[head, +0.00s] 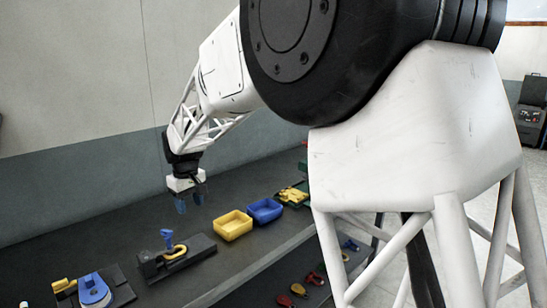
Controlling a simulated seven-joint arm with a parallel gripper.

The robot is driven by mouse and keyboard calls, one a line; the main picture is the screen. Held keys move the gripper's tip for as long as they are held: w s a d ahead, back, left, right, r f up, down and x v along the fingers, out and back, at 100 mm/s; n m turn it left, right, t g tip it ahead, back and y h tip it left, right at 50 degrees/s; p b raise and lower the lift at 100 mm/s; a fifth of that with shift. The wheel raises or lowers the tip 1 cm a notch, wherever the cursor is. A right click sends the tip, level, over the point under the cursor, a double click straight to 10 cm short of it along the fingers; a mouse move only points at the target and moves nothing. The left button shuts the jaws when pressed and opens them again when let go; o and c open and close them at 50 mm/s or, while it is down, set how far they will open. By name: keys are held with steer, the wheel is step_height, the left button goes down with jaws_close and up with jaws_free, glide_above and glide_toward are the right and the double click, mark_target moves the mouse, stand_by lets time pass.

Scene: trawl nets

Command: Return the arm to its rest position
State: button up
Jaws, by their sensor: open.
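My gripper (190,201) hangs at the end of my white arm, fingers pointing down. It is open with its blue fingertips apart, and I see nothing held between them. It is above the dark bench (110,243), behind and to the left of the yellow bin. My arm crosses the top of the view, and its near links hide part of the bench to the right.
A yellow bin (233,226) and a blue bin (265,210) stand on the bench. A dark fixture (192,262) carries yellow and blue parts. A blue round piece (95,290) sits at front left. Several coloured pieces (298,289) lie on a lower shelf. A wall runs behind.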

steer(key=s+d+r+m, duration=0.2)
steer(key=s+d, duration=0.3)
steer(key=d, duration=0.4)
steer(key=s+d+r+m+t, duration=0.1)
steer(key=s+d+r, duration=0.3)
steer(key=d, duration=0.5)
steer(key=s+d+r+m, duration=0.1)
steer(key=s+d+m, duration=0.1)
steer(key=s+d, duration=0.55)
steer(key=s+d+f+m, duration=0.2)
steer(key=s+d+f, duration=0.1)
steer(key=s+d, duration=0.6)
steer(key=s+d+f+m+t, duration=0.1)
steer(key=s+d+f+m, duration=0.2)
steer(key=s+d, duration=0.6)
steer(key=s, duration=0.5)
steer(key=shift+s, duration=0.15)
